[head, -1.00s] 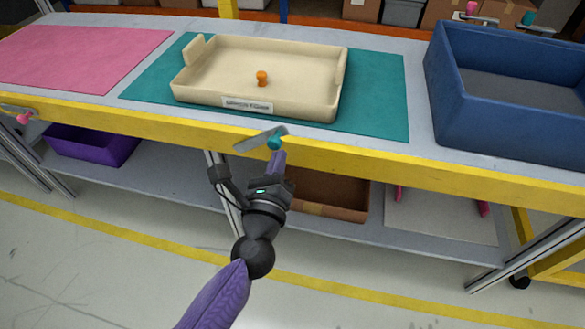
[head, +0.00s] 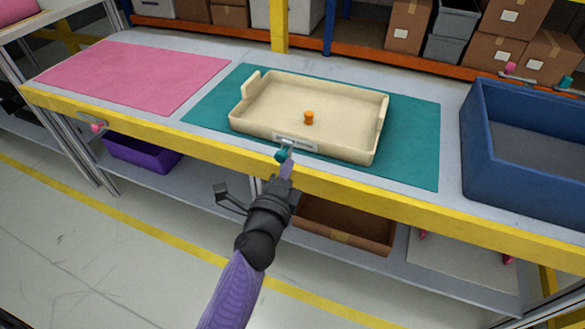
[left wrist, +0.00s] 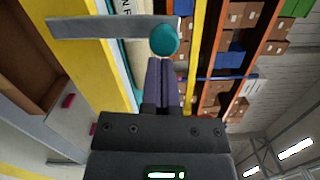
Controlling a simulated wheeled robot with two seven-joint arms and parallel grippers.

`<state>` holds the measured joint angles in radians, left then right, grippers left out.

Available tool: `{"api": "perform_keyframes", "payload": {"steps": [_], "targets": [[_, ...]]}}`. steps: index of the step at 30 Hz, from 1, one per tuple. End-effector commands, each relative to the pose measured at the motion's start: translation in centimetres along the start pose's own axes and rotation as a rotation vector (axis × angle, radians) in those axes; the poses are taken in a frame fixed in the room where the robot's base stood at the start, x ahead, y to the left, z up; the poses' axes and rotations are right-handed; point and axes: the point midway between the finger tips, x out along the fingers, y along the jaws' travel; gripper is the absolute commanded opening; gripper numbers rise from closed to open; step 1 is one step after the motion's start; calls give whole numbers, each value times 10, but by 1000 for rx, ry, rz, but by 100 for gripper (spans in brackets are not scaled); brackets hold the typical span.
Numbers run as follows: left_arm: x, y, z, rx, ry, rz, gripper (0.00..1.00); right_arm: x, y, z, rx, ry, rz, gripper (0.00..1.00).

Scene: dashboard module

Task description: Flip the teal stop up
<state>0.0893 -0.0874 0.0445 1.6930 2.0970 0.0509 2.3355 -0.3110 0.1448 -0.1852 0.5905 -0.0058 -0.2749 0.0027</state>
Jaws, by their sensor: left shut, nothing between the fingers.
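The teal stop's round knob (head: 282,156) is at the front edge of the table, below the cream tray. In the left wrist view the teal knob (left wrist: 164,40) sits at the end of a flat grey metal bar (left wrist: 100,27) that crosses the yellow edge. In the head view the bar is foreshortened and mostly hidden, so its exact tilt is hard to tell. My left gripper (head: 288,168) is shut and empty, its purple fingertips right at the knob. The fingers (left wrist: 160,62) also show there; whether they touch it I cannot tell. My right gripper is not in view.
The cream tray (head: 250,122) with an orange peg (head: 308,117) stands on the teal mat (head: 415,150). A pink mat (head: 135,75) lies left, with a pink knob (head: 97,127) at the edge below it. A blue bin (head: 520,160) stands right. A lower shelf holds bins.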

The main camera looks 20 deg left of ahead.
Motion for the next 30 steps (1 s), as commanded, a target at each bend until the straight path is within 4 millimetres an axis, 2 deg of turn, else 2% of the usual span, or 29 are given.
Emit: {"api": "perform_keyframes", "payload": {"steps": [3, 14, 25, 28, 30], "targets": [[1, -2, 5, -40, -1, 4, 0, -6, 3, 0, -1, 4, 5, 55], [1, -1, 9, -90, -1, 9, 0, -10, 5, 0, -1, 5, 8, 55], [1, -1, 9, -90, 0, 9, 0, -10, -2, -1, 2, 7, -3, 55], [1, -12, 11, -89, 0, 6, 0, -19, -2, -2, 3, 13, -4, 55], [2, -28, 14, -88, 0, 3, 0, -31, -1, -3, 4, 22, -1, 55]]}}
